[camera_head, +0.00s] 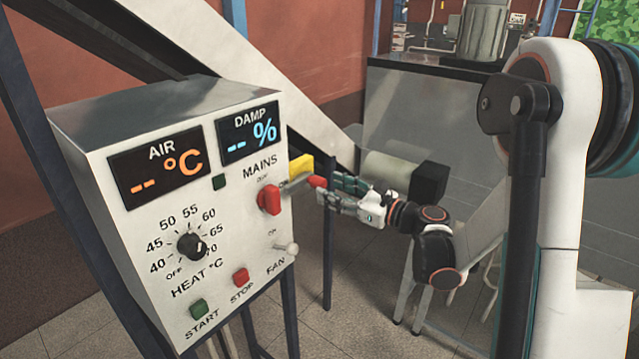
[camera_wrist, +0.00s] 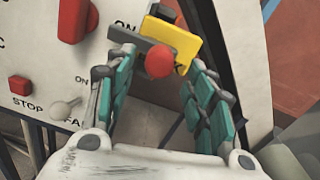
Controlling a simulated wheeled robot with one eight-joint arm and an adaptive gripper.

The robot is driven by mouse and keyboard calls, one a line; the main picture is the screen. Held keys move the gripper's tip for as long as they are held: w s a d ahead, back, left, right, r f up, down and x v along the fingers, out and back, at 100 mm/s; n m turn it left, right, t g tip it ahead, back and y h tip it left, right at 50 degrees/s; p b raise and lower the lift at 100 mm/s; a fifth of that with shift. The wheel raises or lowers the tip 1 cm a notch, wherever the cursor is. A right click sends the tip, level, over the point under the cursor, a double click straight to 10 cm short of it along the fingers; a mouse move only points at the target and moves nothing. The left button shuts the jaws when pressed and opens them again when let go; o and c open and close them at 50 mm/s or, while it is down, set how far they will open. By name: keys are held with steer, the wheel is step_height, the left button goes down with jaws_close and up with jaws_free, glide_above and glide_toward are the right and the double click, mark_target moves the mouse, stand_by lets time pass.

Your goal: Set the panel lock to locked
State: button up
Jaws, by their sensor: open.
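The grey control panel box (camera_head: 240,205) stands at the left in the head view. On its right side is a yellow block (camera_head: 301,167), with a grey lever ending in a red ball knob (camera_head: 317,182); I take this for the panel lock, though no label shows. In the wrist view the yellow block (camera_wrist: 172,42) sits behind the red ball (camera_wrist: 160,61), and the grey lever (camera_wrist: 135,40) points to the upper left. My gripper (camera_head: 331,190) is open at the panel's right side. Its teal-padded fingers (camera_wrist: 155,75) stand on either side of the ball in the picture; contact is unclear.
The panel front carries a red mains switch (camera_head: 270,199), a heat dial (camera_head: 191,246), a fan toggle (camera_head: 288,248), a green start button (camera_head: 198,308) and a red stop button (camera_head: 240,277). A white sloping chute (camera_head: 240,70) passes behind. Dark frame posts stand below the panel.

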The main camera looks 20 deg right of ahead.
mark_target(324, 186)
steer(key=shift+x, duration=2.5)
